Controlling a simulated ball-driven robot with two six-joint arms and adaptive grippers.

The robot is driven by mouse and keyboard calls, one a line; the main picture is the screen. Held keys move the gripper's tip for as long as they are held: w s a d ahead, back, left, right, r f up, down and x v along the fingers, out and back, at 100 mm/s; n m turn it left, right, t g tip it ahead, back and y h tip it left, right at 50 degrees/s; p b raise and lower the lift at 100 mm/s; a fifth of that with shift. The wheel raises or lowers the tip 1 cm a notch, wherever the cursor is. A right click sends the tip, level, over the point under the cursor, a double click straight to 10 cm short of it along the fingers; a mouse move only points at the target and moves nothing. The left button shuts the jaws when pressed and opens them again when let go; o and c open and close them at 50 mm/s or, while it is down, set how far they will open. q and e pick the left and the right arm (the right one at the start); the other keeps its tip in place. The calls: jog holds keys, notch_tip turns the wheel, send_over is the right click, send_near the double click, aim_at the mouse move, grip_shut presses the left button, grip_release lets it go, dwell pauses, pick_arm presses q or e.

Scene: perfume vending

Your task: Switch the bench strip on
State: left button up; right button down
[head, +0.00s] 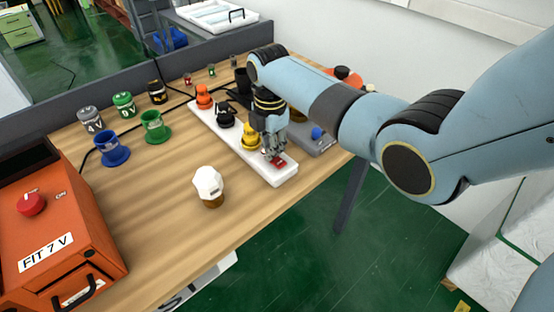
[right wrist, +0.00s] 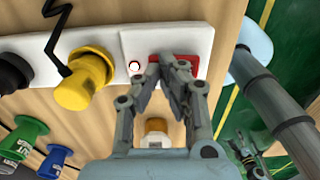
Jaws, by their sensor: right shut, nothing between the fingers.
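The bench strip (head: 222,137) is a long white power strip lying on the wooden bench. Orange (head: 204,97), black (head: 226,117) and yellow (head: 251,135) plugs stand in it. Its red switch (head: 279,161) is at the near end and also shows in the right wrist view (right wrist: 187,63). My right gripper (head: 269,156) is shut and empty, with its fingertips at the switch, partly covering it. I cannot tell whether they touch or press it. A grey gripper, apparently my left (right wrist: 250,158), shows small at lower right.
A white-topped plug (head: 208,185) stands in front of the strip. An orange box (head: 60,225) with a red knob is at left. Blue (head: 113,150) and green (head: 155,127) plugs stand behind. A grey unit (head: 318,141) with a blue knob is right of the strip.

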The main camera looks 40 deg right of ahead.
jog(key=shift+r, duration=0.1)
notch_tip(320, 180, up, 5)
jog(key=p, duration=0.5)
jog(key=shift+r, duration=0.9)
